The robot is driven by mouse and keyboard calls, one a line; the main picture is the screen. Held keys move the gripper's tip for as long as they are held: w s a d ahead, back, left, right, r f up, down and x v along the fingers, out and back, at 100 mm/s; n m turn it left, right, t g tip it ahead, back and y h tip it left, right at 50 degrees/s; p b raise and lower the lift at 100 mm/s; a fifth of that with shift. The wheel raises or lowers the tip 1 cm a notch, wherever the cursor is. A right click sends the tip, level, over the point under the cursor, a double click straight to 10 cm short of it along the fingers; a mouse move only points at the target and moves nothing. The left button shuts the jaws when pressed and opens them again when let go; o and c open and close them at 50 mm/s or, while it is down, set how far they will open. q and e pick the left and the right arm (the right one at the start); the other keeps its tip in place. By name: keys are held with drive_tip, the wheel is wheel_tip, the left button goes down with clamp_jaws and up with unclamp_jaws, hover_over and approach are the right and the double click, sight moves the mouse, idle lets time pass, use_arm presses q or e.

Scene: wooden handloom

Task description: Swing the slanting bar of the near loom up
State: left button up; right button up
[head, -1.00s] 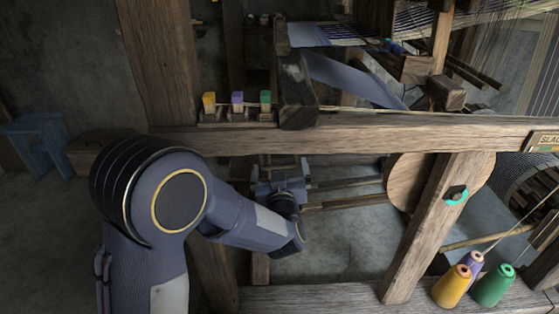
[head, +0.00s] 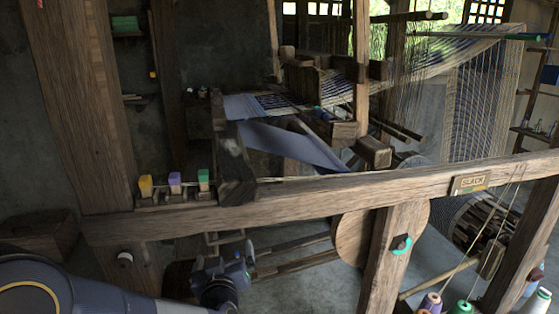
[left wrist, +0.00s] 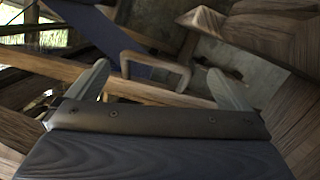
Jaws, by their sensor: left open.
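The near loom's thick wooden beam (head: 330,196) crosses the head view. Below it, slanting wooden bars (head: 295,262) run from near my left gripper towards a round wooden disc (head: 352,240). A slanting post (head: 383,268) with a teal-ringed black knob (head: 401,244) stands in front of the disc. I cannot tell for sure which is the task's bar. My left gripper (head: 224,266) is below the beam; its fingers are hard to make out there. In the left wrist view its fingers (left wrist: 158,82) are spread, with a U-shaped wooden handle (left wrist: 143,60) showing between and beyond them. Contact is unclear.
Yellow, purple and green blocks (head: 174,183) sit on the beam's left part. Thread cones (head: 431,302) stand at the lower right. A wooden chest (head: 38,232) is at the left.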

use_arm(q)
drive_tip(key=s+a+f+m+g+h, duration=0.1)
drive_tip(key=s+a+g+h, duration=0.15)
drive_tip(key=s, duration=0.75)
drive_tip(key=s+a+f+m+g+h, duration=0.15)
drive_tip(key=s+g, duration=0.25)
drive_tip(key=s, duration=0.5)
drive_tip(key=s+a+m+g+h, duration=0.15)
drive_tip(key=s+g, duration=0.25)
drive_tip(key=s, duration=0.6)
wheel_tip(320, 180, up, 29)
drive_tip(key=p, duration=2.9)
drive_tip(key=shift+s+n+h+p, duration=0.3)
drive_tip(key=shift+s+h+p, duration=0.05)
drive_tip(key=shift+h, duration=0.1)
